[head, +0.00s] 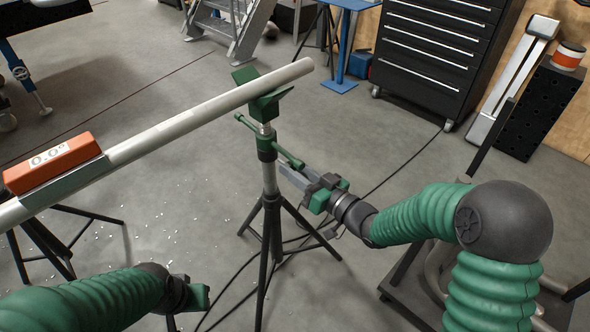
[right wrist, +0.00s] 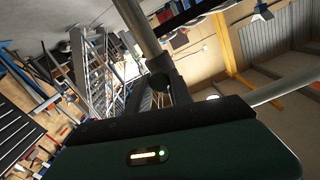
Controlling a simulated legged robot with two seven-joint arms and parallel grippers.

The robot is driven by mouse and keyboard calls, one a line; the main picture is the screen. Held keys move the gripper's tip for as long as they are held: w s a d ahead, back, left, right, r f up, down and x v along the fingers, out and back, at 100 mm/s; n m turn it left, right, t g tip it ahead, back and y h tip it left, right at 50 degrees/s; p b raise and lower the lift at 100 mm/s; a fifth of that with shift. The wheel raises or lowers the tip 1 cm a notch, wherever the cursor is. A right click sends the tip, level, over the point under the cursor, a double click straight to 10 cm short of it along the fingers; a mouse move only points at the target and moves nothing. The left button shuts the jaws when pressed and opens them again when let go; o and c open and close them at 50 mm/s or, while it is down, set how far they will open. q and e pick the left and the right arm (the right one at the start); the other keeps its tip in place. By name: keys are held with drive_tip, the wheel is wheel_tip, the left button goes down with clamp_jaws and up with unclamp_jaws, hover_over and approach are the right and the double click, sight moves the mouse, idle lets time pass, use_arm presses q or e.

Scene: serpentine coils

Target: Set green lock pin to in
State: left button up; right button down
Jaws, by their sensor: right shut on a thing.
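A green pin-like bar (head: 292,158), which I take to be the green lock pin, sticks out from the collar of a tripod stand (head: 270,180), below its green V-shaped head. My right gripper (head: 286,172) is at the stand's right side, its fingers reaching to the bar's right end. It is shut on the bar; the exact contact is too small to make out. In the right wrist view, my gripper's dark housing hides the contact. My left gripper (head: 195,296) is low at the left, away from the stand; its fingers do not show clearly.
A long grey pipe (head: 210,105) rests on the stand's head and carries an orange level reading 0.0° (head: 50,163). Another tripod (head: 50,240) stands at left. A dark wheeled frame (head: 410,300) is near my right arm. A black tool cabinet (head: 440,50) stands behind.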

idle(0.8)
drive_tip(key=shift+p+x, duration=0.4)
drive_tip(key=shift+x, duration=0.9)
drive_tip(key=shift+d, duration=0.15)
drive_tip(key=shift+w, duration=0.1)
drive_tip(key=c, duration=1.5)
unclamp_jaws()
drive_tip(key=o, duration=0.4)
